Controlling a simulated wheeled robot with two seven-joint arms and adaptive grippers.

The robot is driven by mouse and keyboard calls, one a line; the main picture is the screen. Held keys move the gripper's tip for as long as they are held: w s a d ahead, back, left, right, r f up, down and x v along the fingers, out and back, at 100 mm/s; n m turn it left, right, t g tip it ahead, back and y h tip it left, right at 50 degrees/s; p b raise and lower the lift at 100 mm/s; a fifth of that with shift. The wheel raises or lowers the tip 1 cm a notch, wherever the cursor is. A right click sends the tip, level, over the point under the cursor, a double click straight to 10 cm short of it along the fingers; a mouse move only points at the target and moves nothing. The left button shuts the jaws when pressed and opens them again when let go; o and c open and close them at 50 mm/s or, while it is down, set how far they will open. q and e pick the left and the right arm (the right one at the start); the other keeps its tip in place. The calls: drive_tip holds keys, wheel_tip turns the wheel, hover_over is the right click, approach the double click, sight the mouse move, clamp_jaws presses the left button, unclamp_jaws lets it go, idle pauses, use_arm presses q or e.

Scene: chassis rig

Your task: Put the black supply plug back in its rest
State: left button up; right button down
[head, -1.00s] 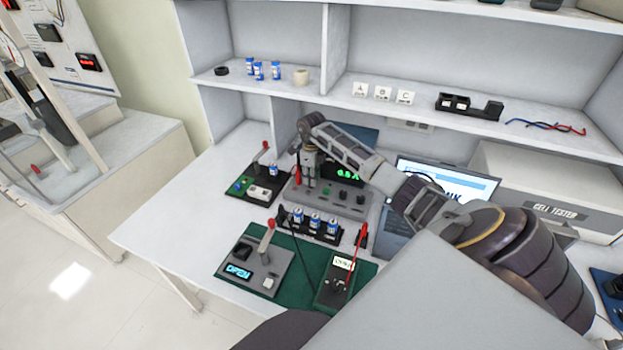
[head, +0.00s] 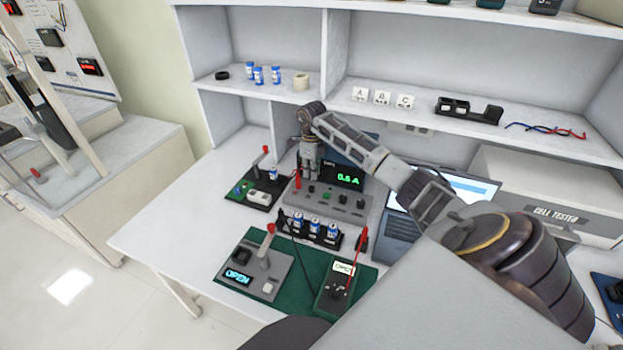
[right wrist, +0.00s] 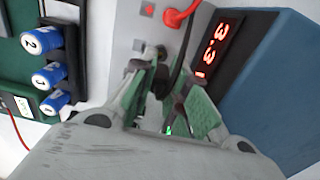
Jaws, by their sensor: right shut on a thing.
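My right gripper (head: 309,177) is over the left part of the grey power supply (head: 345,203), which has a green "0.5 A" readout. In the right wrist view its green-padded fingers (right wrist: 165,88) are shut on the black supply plug (right wrist: 163,80), and a black cable runs up from it. The plug is mostly hidden by the fingers. A red plug (right wrist: 180,17) sits on the supply's panel next to it, and it also shows in the head view (head: 298,181). I cannot clearly tell the black plug's rest. My left gripper is not in view.
A black rack (head: 318,240) of blue cells stands in front of the supply. A lever fixture (head: 255,272) and a meter (head: 334,297) are on the green mat (head: 300,308). A board with a red lever (head: 240,190) is to the left. The left table front is clear.

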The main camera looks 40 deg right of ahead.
drive_tip(key=shift+r, duration=2.4)
